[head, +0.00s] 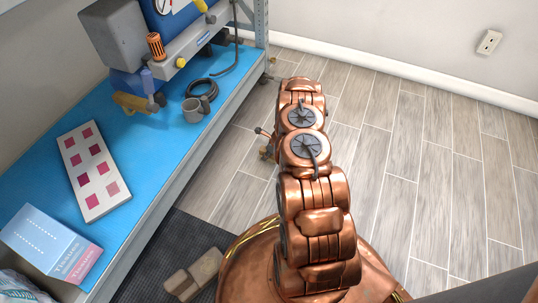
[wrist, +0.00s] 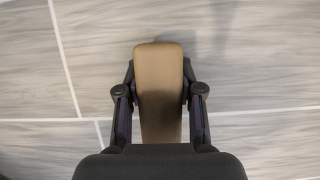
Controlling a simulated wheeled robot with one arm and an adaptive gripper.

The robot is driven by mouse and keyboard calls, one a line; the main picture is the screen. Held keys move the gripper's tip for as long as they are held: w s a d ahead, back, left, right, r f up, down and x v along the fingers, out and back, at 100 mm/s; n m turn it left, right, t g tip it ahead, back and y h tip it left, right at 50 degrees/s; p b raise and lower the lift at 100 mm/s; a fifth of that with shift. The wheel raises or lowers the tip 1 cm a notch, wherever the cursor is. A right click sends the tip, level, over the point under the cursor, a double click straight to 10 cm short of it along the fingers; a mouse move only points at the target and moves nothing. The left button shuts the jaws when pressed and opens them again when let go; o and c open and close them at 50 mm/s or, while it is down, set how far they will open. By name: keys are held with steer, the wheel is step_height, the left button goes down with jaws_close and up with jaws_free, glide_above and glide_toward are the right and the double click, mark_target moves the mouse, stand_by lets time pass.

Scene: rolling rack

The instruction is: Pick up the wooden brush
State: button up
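The wooden brush (wrist: 159,85) shows in the wrist view as a long tan block with rounded corners. It lies between the two dark fingers of my gripper (wrist: 159,91), which close on its sides. Its near end is hidden behind the gripper body, and no bristles show. Pale floor planks lie behind it. In the head view my copper arm hides most of the gripper; only a small dark and brown part (head: 266,148) shows at its left side.
A rack shelf with a blue top (head: 130,179) stands at left, holding a machine (head: 175,40), a color-swatch board (head: 93,170) and boxes (head: 50,243). Tan blocks (head: 205,268) lie on a dark mat (head: 190,236). The plank floor at right is clear up to the wall.

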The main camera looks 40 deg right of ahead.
jaws_close()
steer(key=shift+r, duration=0.2)
step_height(320, 180, up, 4)
steer(key=shift+r+p, duration=0.1)
steer(key=shift+p, duration=1.1)
steer(key=s+p, duration=0.1)
steer(key=s, duration=0.4)
steer(key=s+p, duration=0.1)
steer(key=s, duration=0.4)
steer(key=s+r+p, duration=0.1)
steer(key=s, duration=0.5)
